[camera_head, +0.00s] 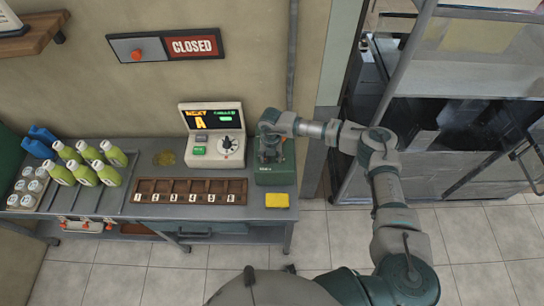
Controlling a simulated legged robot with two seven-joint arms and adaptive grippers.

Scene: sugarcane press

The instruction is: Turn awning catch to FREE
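My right arm reaches in from the lower right, and its gripper (269,152) is over a green box (277,179) at the right end of the counter. The gripper points down and covers the top of this box, so its fingers and any contact are too small and hidden to read. A small orange part (284,138) shows beside the gripper. No awning catch or FREE label can be read; lettering on the box front is too small. A grey vertical pipe (292,60) runs up the wall behind the box. My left gripper is out of view.
The counter (150,212) holds green-filled bottles (84,174), a numbered wooden tray (190,186), a white machine with a screen (213,150) and a yellow sponge (277,200). A CLOSED sign (192,47) with an orange knob hangs above. Metal shelving (400,85) stands at right.

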